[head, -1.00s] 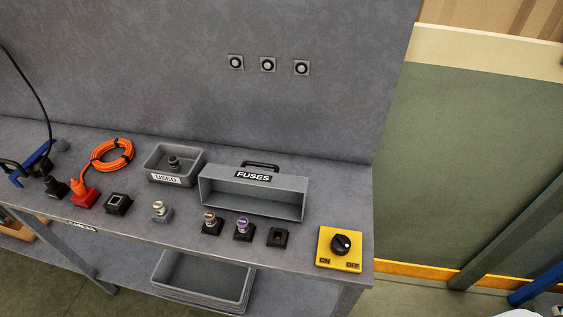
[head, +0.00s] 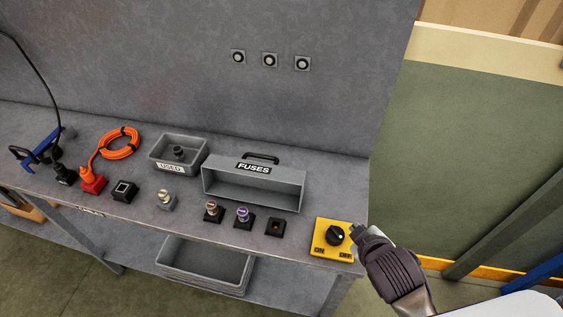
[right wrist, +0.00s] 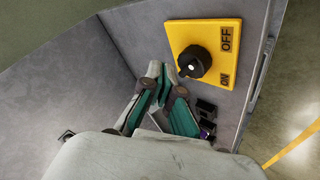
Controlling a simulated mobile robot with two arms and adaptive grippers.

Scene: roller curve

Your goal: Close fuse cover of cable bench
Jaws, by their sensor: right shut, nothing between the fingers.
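The grey fuse cover (head: 254,183), labelled FUSES, stands raised on the bench behind the row of fuse sockets, its hollow side facing the front. A black handle (head: 261,158) is on its top edge. In front are a fuse with a brown top (head: 212,209), one with a purple top (head: 243,214) and an empty-looking black socket (head: 275,227). My right gripper (head: 356,234) is shut and empty, just right of the yellow switch (head: 331,253) and well apart from the cover. In the right wrist view, its fingers (right wrist: 166,84) are beside the switch knob (right wrist: 194,62). My left gripper is not in view.
A grey USED tray (head: 168,166) is left of the cover. An orange cable coil (head: 119,143) and red plug (head: 92,180) lie further left. The bench's back wall (head: 200,60) rises behind the cover. A grey bin (head: 205,262) is below.

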